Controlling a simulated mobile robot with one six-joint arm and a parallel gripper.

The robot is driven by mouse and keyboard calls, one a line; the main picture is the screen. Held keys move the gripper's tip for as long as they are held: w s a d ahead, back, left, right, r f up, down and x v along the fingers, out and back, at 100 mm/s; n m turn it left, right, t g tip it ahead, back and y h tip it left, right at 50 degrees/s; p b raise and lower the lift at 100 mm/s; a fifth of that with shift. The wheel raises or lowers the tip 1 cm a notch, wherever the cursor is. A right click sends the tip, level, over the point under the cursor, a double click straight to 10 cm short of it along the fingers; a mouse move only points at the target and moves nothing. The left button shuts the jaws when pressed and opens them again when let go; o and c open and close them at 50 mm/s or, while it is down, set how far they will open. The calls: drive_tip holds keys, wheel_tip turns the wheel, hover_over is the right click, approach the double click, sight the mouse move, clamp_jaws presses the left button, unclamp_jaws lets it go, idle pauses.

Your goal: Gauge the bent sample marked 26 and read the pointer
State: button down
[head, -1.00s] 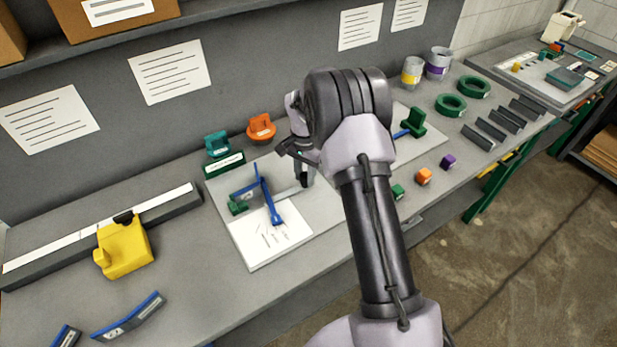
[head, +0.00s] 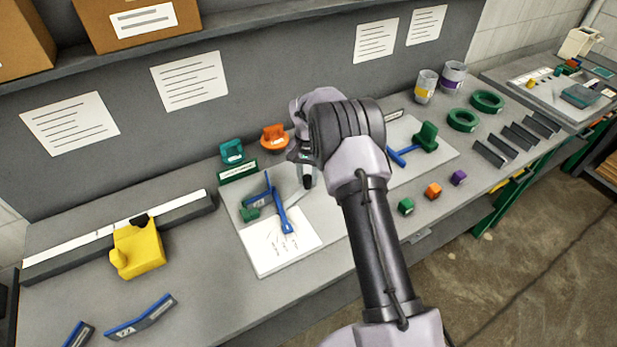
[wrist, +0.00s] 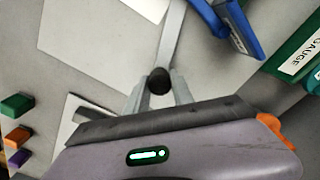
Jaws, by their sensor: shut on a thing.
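The gauge board (head: 300,256) lies on the bench, with a blue pointer (head: 279,205) over a white marked sheet (head: 272,257). A bent sample (head: 256,199) with a blue edge stands beside the pointer, near a small green block (head: 250,214). Its number is too small to read. My gripper (head: 306,181) is over the board, right of the pointer. In the wrist view, my gripper (wrist: 158,88) is shut on a dark round knob (wrist: 159,79) at the end of a grey bar (wrist: 172,38). The exact pointer reading cannot be told.
Two other blue-edged bent samples (head: 140,316) lie at the front left, near a yellow block tool (head: 138,250). A green gauge sign (head: 238,172) stands behind the board. A second board (head: 440,150) with a green fixture and small coloured cubes (head: 433,191) are to the right.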

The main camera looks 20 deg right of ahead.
drive_tip(key=c, duration=1.1)
unclamp_jaws()
drive_tip(key=shift+w+a, duration=0.1)
wheel_tip(320, 180, up, 18)
drive_tip(key=p, duration=0.4)
drive_tip(key=shift+f, duration=0.25)
